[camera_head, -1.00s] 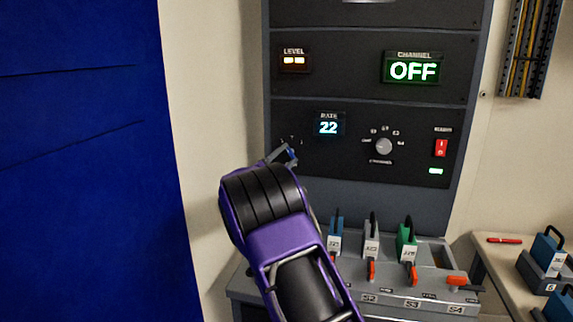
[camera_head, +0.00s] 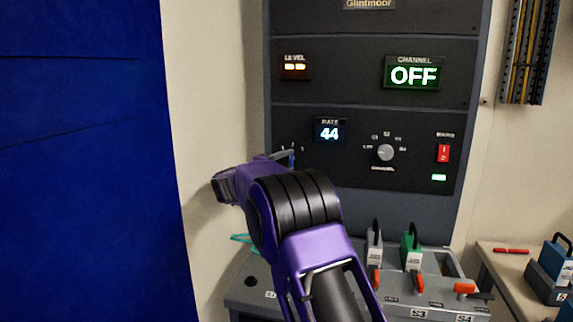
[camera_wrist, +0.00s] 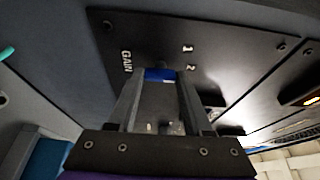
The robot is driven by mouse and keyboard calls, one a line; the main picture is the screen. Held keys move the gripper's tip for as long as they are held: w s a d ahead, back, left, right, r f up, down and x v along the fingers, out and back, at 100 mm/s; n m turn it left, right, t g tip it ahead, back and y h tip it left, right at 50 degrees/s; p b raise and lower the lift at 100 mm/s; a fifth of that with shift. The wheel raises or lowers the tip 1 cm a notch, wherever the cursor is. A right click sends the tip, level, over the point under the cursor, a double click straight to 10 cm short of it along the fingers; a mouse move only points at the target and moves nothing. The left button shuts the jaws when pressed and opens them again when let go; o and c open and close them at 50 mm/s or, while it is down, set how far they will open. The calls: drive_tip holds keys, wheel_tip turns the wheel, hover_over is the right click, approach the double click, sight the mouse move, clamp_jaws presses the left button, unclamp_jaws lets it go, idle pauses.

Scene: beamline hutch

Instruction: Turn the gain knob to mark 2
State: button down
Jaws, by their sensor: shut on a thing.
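The gain knob is a small blue knob on the dark panel (camera_wrist: 230,55). In the wrist view the gain knob (camera_wrist: 160,75) sits between the tips of my gripper (camera_wrist: 158,82), which is shut on it. The GAIN label (camera_wrist: 126,61) is to its left, and marks 1 (camera_wrist: 187,48) and 2 (camera_wrist: 193,68) are to its right. The knob's pointer is hidden, so its setting cannot be told. In the head view my gripper (camera_head: 284,156) is at the panel's lower left, with a bit of blue at its tips. My arm hides part of this area.
The rate display (camera_head: 329,130) reads 44. The channel display (camera_head: 413,75) reads OFF, above the channel knob (camera_head: 385,152) and a red switch (camera_head: 443,153). Below the panel, a grey console (camera_head: 245,300) holds several handled blocks. A side table with a red pen (camera_head: 511,251) stands right.

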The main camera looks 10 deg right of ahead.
drive_tip(key=shift+a, duration=0.1)
idle(0.3)
drive_tip(key=shift+c, duration=1.6)
unclamp_jaws()
